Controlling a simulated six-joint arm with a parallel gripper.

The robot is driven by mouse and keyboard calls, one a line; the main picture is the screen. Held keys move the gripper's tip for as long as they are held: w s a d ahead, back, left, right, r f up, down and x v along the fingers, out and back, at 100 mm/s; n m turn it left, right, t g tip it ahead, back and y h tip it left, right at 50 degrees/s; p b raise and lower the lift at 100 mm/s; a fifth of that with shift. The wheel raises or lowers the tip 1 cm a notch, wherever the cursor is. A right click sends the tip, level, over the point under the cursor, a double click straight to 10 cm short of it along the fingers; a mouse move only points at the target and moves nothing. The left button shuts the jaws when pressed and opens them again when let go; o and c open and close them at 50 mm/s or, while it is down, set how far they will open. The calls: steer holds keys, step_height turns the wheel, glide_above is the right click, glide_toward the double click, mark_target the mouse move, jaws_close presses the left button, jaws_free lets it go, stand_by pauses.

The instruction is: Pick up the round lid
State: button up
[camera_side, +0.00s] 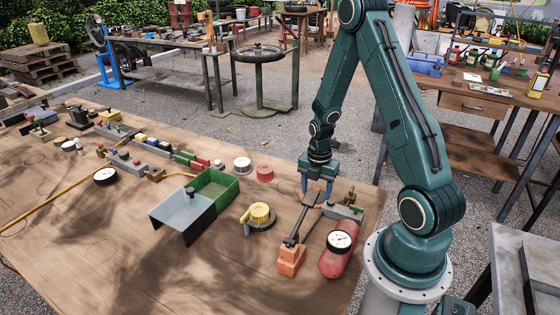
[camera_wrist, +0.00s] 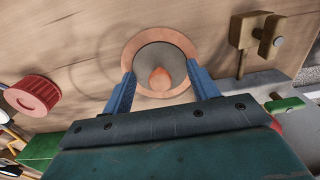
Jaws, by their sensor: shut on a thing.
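The round lid (camera_wrist: 150,57) shows in the wrist view as a grey disc with a copper-coloured rim and an orange knob at its middle. My gripper (camera_wrist: 160,82) has its two blue fingers on either side of the disc, shut on it. In the side view my gripper (camera_side: 317,188) points down at the right part of the wooden table, low over the surface. The lid cannot be made out clearly there. I cannot tell whether it touches the table.
A long dark tool on orange blocks (camera_side: 291,260) and a red cylinder with a gauge (camera_side: 335,263) are close in front. A red ribbed cap (camera_wrist: 33,95) lies left of the lid in the wrist view. A green-and-grey box (camera_side: 215,187) stands further left on the table (camera_side: 80,240).

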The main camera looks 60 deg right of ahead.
mark_target(316, 188)
stand_by(0.3)
steer(key=shift+r, duration=0.25)
jaws_close()
step_height(316, 188, up, 20)
steer(key=shift+f, duration=0.25)
stand_by(0.4)
